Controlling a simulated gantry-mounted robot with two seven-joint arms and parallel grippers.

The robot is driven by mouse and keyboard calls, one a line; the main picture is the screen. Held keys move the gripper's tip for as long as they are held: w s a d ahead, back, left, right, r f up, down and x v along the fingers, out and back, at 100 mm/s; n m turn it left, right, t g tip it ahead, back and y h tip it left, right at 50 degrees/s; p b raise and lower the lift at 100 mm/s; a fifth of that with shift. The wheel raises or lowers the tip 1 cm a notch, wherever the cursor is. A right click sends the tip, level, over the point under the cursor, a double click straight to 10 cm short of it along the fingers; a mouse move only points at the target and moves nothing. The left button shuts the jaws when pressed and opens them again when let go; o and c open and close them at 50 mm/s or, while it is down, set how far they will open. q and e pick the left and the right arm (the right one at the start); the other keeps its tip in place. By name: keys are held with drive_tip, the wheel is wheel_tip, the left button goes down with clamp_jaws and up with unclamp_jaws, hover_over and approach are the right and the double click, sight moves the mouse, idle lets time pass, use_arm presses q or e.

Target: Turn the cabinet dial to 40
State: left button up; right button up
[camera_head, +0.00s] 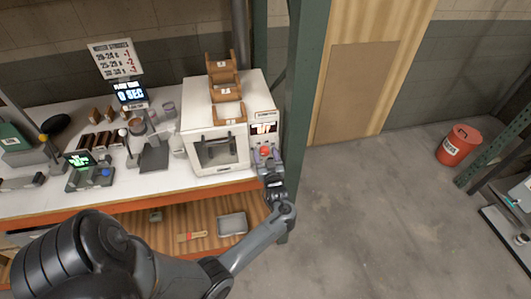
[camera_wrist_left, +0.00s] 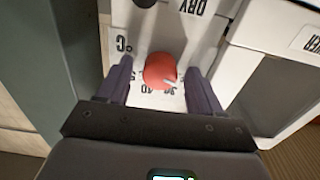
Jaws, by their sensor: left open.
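The white cabinet (camera_head: 222,150) stands at the right end of the workbench, with a windowed door and a control panel at its right side. Its dial is a round red knob on the panel; it shows in the head view (camera_head: 265,151) and in the left wrist view (camera_wrist_left: 160,70). A light pointer mark shows at the knob's lower right, and the printed numbers around it are partly hidden and upside down. My left gripper (camera_wrist_left: 160,85) is open, with one finger on each side of the knob and gaps visible. It also shows in the head view (camera_head: 266,160). My right gripper is not in view.
Wooden racks (camera_head: 226,92) stand on top of the cabinet. A green post (camera_head: 303,110) rises close to the right of the panel. Small devices and bottles cover the bench to the left. A red bucket (camera_head: 459,146) stands on the open floor.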

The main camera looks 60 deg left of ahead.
use_arm(q)
drive_tip(key=shift+c, duration=0.6)
drive_tip(key=c, duration=0.9)
drive_tip(key=shift+c, duration=0.2)
